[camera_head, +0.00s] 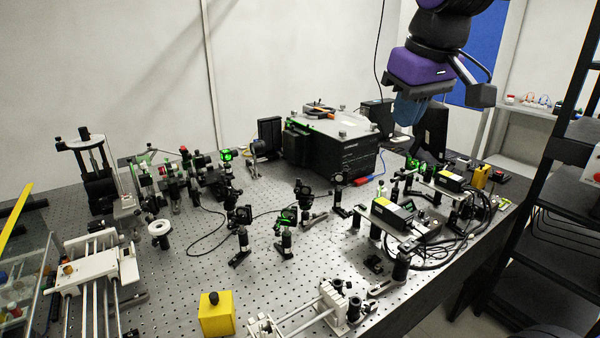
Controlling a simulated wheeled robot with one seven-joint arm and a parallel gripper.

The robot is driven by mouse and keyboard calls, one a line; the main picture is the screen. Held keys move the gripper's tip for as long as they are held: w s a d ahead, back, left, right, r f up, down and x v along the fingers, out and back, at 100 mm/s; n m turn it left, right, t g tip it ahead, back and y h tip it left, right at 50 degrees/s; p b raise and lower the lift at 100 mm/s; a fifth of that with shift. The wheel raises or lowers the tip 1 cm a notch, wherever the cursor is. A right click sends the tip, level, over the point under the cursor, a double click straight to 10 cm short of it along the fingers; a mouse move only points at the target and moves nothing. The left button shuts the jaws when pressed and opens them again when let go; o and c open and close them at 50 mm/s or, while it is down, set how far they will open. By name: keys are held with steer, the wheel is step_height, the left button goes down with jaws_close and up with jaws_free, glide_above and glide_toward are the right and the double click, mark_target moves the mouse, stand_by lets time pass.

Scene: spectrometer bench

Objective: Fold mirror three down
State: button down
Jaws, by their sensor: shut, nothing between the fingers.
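Several small black optic mounts on posts stand across the optical bench (180,285). One mount with a green-lit face (287,217) stands near the middle, with another dark mount (240,215) to its left. A further dark mount (303,191) stands behind them, and a green-lit one (226,155) is farther back. I cannot tell which of these is mirror three; no labels are readable. My gripper (410,108) hangs from my purple and black arm at the upper right, high above the back right of the bench. Its fingers look shut, with nothing held, and are clear of the mounts.
A large black box (335,155) stands at the back centre. Laser modules and looping cables (405,215) crowd the right side. A yellow block (216,316) and white rail stage (95,265) are in front. A black shelf rack (545,205) stands at right.

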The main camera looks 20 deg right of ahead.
steer(key=w+a+r+n+g, duration=0.2)
steer(key=w+n, duration=0.1)
steer(key=w, duration=1)
steer(key=n+g+y, duration=0.1)
steer(key=n+g, duration=0.2)
steer(key=n, duration=0.1)
glide_above(305, 192)
steer(key=d, duration=0.2)
step_height(305, 192, down, 9)
steer(key=w+f+n+g+y, duration=0.1)
steer(key=w+f+n+g, duration=0.1)
steer(key=w+f, duration=0.7)
step_height(305, 192, down, 3)
steer(key=shift+w+d+r+n+g, duration=0.15)
steer(key=shift+d+n+g, duration=0.2)
steer(key=shift+n, duration=0.25)
steer(key=s+a+f, duration=0.3)
steer(key=s+f, duration=0.4)
steer(key=f, duration=0.2)
steer(key=shift+a+f, duration=0.2)
steer(key=shift+a, duration=0.05)
